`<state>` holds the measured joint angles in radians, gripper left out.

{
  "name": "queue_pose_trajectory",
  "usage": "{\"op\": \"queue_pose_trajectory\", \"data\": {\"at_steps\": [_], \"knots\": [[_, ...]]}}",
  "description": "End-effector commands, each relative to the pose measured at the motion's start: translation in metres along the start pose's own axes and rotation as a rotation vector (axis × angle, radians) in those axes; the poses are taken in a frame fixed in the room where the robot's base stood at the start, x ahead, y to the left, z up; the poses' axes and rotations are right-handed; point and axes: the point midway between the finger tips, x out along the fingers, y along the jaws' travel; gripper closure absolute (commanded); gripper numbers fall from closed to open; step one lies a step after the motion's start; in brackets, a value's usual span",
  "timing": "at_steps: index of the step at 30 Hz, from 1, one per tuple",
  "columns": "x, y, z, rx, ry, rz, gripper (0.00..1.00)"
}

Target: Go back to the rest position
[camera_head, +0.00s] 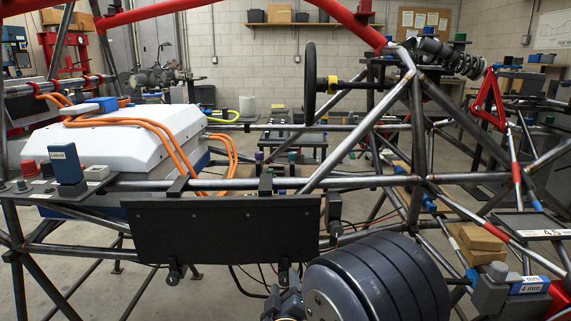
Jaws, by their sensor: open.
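My gripper does not show in the head view, so its jaws cannot be seen. A large dark ribbed rounded part, which looks like my own arm, fills the bottom centre in front of the tube chassis (245,184). The chassis is a frame of bare steel tubes with some red ones, and it spans the whole picture. The arm part hides some of the lower tubes and cables behind it. I cannot tell whether it touches them.
A white box (115,140) with orange cables sits in the chassis at left. A black panel (222,230) hangs at centre. A steering wheel (309,84) stands upright behind. Cardboard-coloured blocks (478,238) lie at right. Grey floor shows between the tubes.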

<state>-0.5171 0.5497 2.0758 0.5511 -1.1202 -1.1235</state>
Motion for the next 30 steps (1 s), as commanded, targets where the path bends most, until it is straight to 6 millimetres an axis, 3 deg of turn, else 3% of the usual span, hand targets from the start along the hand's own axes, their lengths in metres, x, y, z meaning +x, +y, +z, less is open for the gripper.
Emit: {"op": "queue_pose_trajectory", "data": {"at_steps": [30], "knots": [[-0.0001,0.0022,0.0017,0.877,0.001,0.001,0.51]]}}
